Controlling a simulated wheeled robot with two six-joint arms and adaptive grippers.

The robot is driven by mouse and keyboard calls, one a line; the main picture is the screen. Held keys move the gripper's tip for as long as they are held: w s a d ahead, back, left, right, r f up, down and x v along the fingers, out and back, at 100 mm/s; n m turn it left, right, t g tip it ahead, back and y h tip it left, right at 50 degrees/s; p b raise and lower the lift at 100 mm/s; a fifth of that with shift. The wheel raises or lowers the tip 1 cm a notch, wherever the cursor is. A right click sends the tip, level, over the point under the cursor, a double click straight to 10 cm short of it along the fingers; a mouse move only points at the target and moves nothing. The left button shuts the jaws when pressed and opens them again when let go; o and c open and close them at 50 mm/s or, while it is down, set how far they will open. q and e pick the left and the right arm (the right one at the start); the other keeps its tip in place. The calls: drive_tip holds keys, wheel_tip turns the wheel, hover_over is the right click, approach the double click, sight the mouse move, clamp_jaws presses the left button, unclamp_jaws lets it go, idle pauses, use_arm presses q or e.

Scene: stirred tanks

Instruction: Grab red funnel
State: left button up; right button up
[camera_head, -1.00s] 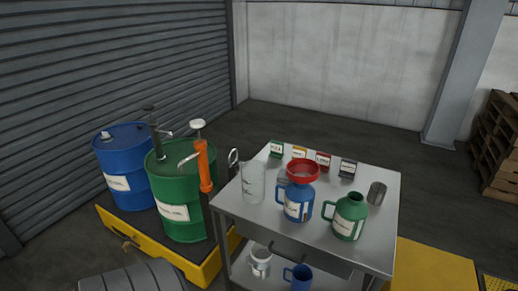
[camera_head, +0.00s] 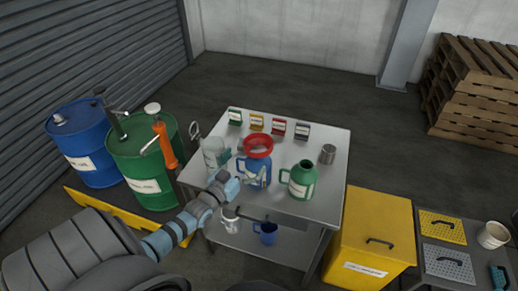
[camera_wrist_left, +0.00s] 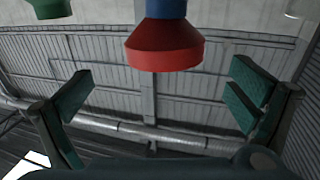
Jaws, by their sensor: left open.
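The red funnel (camera_head: 258,146) sits in the mouth of a blue jug (camera_head: 256,172) on the metal table. In the left wrist view, which looks upside down, the red funnel (camera_wrist_left: 165,45) shows at top centre, with a bit of the blue jug (camera_wrist_left: 166,9) above it. My left gripper (camera_head: 230,161) is just left of the jug and funnel in the head view. Its fingers (camera_wrist_left: 160,88) are spread wide and empty, with the funnel ahead between them and apart from both. My right gripper is not in view.
A green jug (camera_head: 299,180) stands right of the blue one, a clear beaker (camera_head: 214,152) left, and a metal cup (camera_head: 328,154) at right. Several small labelled cards line the back edge. Drums (camera_head: 150,185) stand left; a yellow cabinet (camera_head: 368,235) stands right.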

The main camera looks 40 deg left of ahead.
sight(265, 138)
use_arm(q)
drive_tip(key=w+b, duration=0.1)
drive_tip(key=w, duration=0.1)
drive_tip(key=w+a+b, duration=0.1)
drive_tip(key=w+b, duration=0.1)
drive_tip(key=w, duration=0.1)
drive_tip(key=w+b, duration=0.1)
drive_tip(key=w, duration=0.2)
drive_tip(key=shift+w+a+f, duration=0.15)
drive_tip(key=shift+w+f, duration=0.05)
drive_tip(key=shift+w, duration=0.25)
drive_tip(key=shift+r, duration=0.1)
drive_tip(key=shift+c, duration=0.4)
drive_tip(key=c, duration=1.1)
